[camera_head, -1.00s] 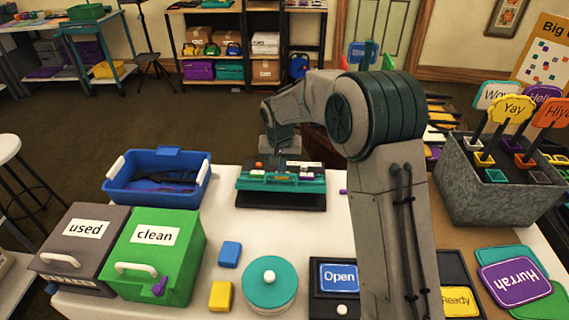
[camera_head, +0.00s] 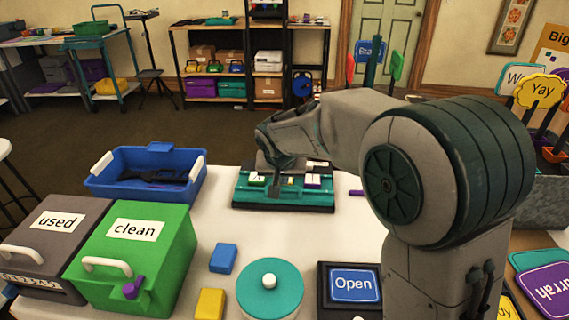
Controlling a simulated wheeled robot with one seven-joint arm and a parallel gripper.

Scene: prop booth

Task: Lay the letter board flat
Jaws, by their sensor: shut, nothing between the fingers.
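The letter board (camera_head: 243,194) is a teal board with a few small letter tiles, at the middle of the white table on a dark base (camera_head: 285,208). Its tiles face upward toward me; I cannot tell whether it lies fully flat or is slightly tilted. My gripper (camera_head: 277,190) is at the end of my arm, pointing down over the board's left middle. It is shut with nothing held. The arm's wrist hides part of the board's back, and I cannot tell whether the fingertips touch it.
A blue bin (camera_head: 112,188) stands to the left, behind the grey "used" box (camera_head: 60,225) and green "clean" box (camera_head: 135,232). A teal round lidded pot (camera_head: 270,290), a blue block (camera_head: 223,258) and a yellow block (camera_head: 210,303) are nearer. Bare tabletop lies before the board.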

